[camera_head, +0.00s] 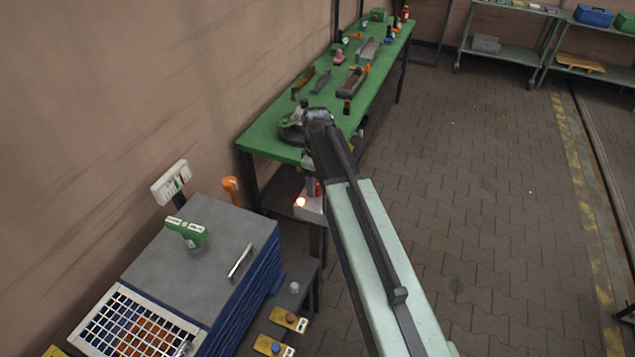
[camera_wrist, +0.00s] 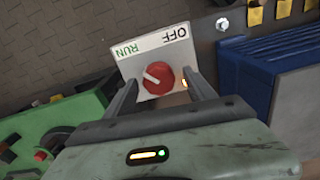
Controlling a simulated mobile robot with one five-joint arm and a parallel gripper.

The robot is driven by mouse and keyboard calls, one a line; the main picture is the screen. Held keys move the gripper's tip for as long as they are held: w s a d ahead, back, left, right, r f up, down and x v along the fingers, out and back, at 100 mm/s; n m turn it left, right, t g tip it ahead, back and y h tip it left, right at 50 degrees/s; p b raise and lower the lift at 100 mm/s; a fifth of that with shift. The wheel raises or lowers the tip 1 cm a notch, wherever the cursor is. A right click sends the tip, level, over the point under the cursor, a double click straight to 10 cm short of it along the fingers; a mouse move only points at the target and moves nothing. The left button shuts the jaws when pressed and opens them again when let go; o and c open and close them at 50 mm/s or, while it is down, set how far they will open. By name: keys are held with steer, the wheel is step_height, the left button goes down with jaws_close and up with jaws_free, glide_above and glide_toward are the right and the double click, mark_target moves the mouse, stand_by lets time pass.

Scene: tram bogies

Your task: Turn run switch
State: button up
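The run switch is a red round knob (camera_wrist: 158,78) with a white line, on a white panel (camera_wrist: 151,50) marked OFF and RUN in the wrist view. The line slants to the upper left, on the RUN side; I cannot tell which end is the pointer. My gripper (camera_wrist: 163,82) is open, one finger on each side of the knob, with gaps visible. I cannot tell how far the fingertips stand above the panel.
A green workbench (camera_head: 270,140) with several tools stands behind the box. A grey-topped blue cabinet (camera_head: 215,245) with a green handled item (camera_head: 187,234) stands at the lower left. Open paved floor (camera_head: 480,200) lies to the right, with shelves (camera_head: 510,45) at the back.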

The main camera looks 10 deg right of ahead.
mark_target(317, 185)
step_height(317, 185, up, 8)
steer(key=p, duration=0.8)
steer(key=shift+f, duration=0.1)
